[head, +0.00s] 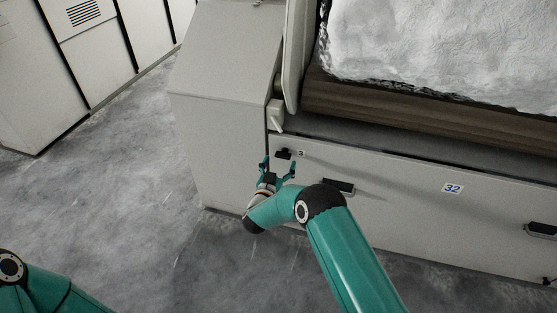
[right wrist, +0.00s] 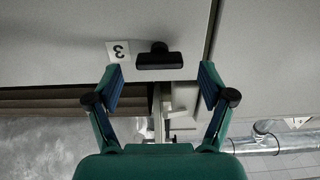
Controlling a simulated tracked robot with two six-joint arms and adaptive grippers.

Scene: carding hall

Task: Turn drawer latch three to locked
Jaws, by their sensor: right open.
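The drawer latch three is a small black knob (head: 283,153) at the upper left of a pale drawer front (head: 400,193), beside a label "3" (head: 301,153). In the right wrist view the latch (right wrist: 159,61) is a black bar lying crosswise in the picture, with the upside-down label "3" (right wrist: 118,51) to its left. My right gripper (head: 279,168) is open just below the latch. In the right wrist view its fingers (right wrist: 160,75) are spread wide, and the latch lies between and beyond their tips, apparently untouched. My left gripper is out of view; only part of its arm shows.
A black handle (head: 338,186) sits right of my gripper, and another handle (head: 541,230) is farther right, past a "32" label (head: 452,188). A pale cabinet (head: 222,110) stands left of the drawer. White fibre (head: 440,50) lies above a brown roller (head: 400,105). Floor at left is clear.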

